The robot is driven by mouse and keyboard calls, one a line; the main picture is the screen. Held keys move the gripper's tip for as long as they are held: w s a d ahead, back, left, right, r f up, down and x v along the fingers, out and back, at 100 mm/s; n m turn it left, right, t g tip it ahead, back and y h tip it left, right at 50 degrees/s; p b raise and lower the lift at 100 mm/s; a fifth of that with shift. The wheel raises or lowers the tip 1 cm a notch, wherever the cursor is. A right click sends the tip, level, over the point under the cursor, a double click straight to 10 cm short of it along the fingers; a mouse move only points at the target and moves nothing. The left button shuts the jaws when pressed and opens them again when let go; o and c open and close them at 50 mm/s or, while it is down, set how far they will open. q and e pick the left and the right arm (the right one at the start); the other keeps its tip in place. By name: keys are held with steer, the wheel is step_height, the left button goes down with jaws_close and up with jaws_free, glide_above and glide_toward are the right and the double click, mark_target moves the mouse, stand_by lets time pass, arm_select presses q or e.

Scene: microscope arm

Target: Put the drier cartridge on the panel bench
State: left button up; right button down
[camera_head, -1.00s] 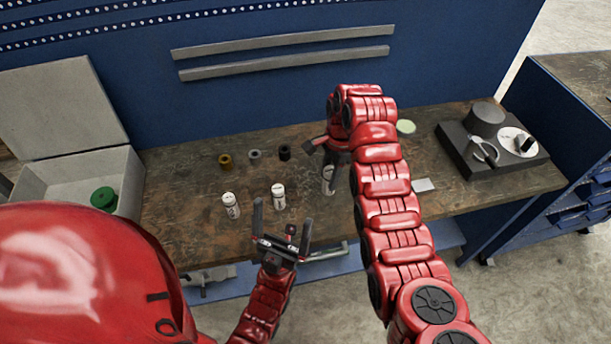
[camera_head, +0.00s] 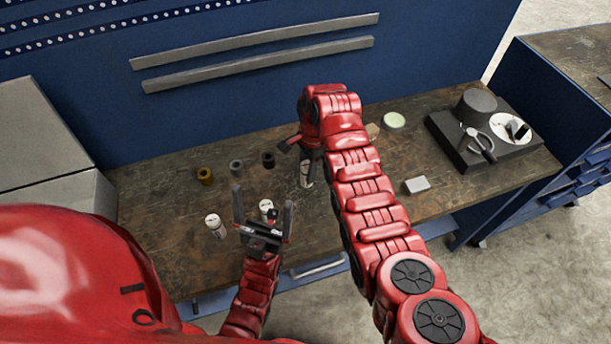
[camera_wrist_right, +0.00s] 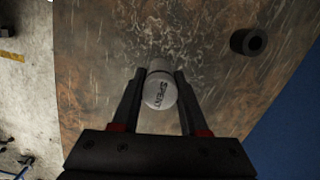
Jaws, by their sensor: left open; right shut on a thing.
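Several white cylindrical cartridges are on the brown bench (camera_head: 440,198). One white cartridge (camera_head: 215,226) stands at the left, and another (camera_head: 266,207) shows partly behind my left gripper's fingers. My left gripper (camera_head: 262,212) is open and empty near the bench's front edge. My right gripper (camera_head: 307,158) points down and is shut on a third white cartridge (camera_head: 306,178). The right wrist view shows this held cartridge (camera_wrist_right: 160,90) between the fingers, with dark lettering that seems to read "SPENT". I cannot tell whether it touches the bench.
A brown ring (camera_head: 205,175), a grey ring (camera_head: 237,167) and a black ring (camera_head: 268,159) sit behind the cartridges. A grey box (camera_head: 60,190) is at the left.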

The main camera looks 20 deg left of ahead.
steer(key=shift+f, duration=0.4)
step_height(320, 180, down, 2)
steer(key=shift+f+p, duration=0.25)
steer(key=shift+p, duration=0.2)
steer(key=shift+f, duration=0.15)
steer(key=shift+f, duration=0.1)
steer(key=shift+f, duration=0.15)
steer(key=shift+c, duration=2.2)
jaws_free()
